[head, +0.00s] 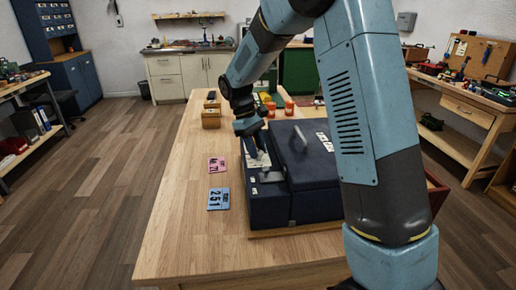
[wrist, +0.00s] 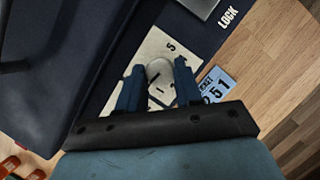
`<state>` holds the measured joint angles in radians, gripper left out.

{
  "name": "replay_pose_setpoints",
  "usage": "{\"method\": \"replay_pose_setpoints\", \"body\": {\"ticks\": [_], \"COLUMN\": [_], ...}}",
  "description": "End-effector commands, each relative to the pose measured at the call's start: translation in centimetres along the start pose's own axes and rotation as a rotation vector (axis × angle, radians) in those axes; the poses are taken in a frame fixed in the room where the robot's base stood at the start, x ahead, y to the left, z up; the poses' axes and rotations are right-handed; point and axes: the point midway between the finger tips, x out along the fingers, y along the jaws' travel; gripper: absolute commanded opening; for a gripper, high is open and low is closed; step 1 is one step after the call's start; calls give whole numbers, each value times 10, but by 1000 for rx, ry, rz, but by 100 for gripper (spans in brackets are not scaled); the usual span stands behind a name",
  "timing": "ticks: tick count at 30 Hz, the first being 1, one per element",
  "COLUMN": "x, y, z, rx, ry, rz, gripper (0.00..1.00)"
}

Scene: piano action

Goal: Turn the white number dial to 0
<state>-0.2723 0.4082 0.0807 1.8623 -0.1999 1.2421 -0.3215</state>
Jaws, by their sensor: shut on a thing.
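The white number dial (wrist: 160,72) sits on a cream plate (wrist: 157,43) on the dark blue case, seen in the wrist view. My gripper (wrist: 160,74) is over the plate, with one finger on each side of the dial, shut on it. A 5 shows on the plate beyond the dial. Other marks near the dial are small, and part of the scale is hidden by my fingers, so I cannot tell the setting. In the head view my gripper (head: 252,138) reaches down onto the plate (head: 257,160), and the dial is hidden.
The dark blue case (head: 268,206) stands on a wooden table (head: 178,220). A blue card reading 251 (head: 218,199) and a pink card (head: 216,164) lie left of it. A LOCK label (wrist: 228,18) is near a metal plate. Wooden boxes (head: 211,117) stand behind.

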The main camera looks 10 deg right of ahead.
Motion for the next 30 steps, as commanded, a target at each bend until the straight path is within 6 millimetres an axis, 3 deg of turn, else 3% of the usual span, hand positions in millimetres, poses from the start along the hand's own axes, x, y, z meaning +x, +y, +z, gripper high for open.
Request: {"method": "replay_pose_setpoints", "body": {"ticks": [8, 9, 16, 25, 30], "x": [-3, -3, -2, -2, -18], "y": [1, 1, 1, 0, 0], "z": [-2, -2, -1, 0, -1], "rx": [1, 1, 1, 0, 0], "ry": [8, 8, 5, 3, 4], "rz": [4, 4, 2, 2, 2], "gripper": [4, 36, 57, 59, 59]}}
